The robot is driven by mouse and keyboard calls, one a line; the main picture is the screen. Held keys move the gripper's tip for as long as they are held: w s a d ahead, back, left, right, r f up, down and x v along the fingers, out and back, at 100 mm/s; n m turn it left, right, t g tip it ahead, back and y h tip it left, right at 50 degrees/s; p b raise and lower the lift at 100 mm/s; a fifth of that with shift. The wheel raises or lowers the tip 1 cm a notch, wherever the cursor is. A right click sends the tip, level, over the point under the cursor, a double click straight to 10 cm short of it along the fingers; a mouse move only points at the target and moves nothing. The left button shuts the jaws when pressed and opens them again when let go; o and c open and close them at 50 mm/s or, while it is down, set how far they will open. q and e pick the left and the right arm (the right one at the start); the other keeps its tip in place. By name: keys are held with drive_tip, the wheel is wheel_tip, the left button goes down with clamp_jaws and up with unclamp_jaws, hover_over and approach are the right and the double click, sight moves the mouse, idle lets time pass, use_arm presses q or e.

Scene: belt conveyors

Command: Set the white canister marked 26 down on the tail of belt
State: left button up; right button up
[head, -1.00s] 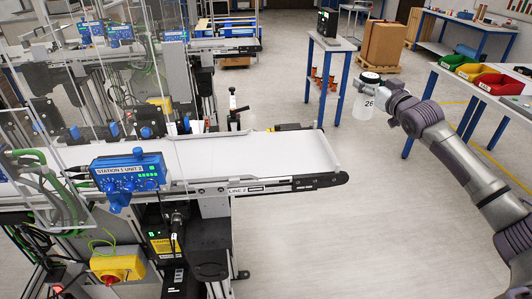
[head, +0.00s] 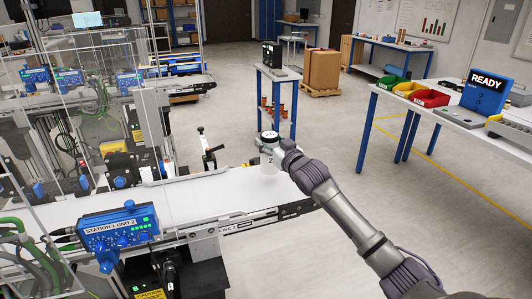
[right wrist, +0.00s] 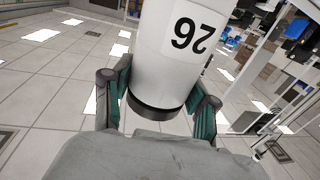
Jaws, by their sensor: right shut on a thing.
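The white canister (head: 268,164) has a black lid and is upright at the end of the white belt (head: 185,197) in the head view. In the right wrist view the canister (right wrist: 172,62) shows its 26 upside down. My right gripper (head: 276,150) is shut on the canister near its lid; the gripper's fingers (right wrist: 160,100) lie on either side. The canister's base overlaps the belt end in the head view; I cannot tell whether it touches the belt. My left gripper is not in view.
A blue control box (head: 118,228) labelled STATION 1 UNIT 2 stands at the belt's near side. A small table (head: 281,74) is behind the belt end. A workbench (head: 450,114) with coloured bins is at right. The floor between is clear.

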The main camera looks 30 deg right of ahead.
sight(268, 156)
drive_tip(key=shift+w+a+f, duration=0.1)
drive_tip(key=shift+a+f, duration=0.05)
drive_tip(key=shift+a, duration=0.3)
drive_tip(key=shift+f, duration=0.2)
wheel_tip(268, 156, down, 3)
drive_tip(key=shift+f+p, duration=0.2)
drive_tip(key=shift+p, duration=0.45)
drive_tip(key=shift+f, duration=0.25)
drive_tip(key=o, duration=1.4)
drive_tip(key=shift+c, duration=0.2)
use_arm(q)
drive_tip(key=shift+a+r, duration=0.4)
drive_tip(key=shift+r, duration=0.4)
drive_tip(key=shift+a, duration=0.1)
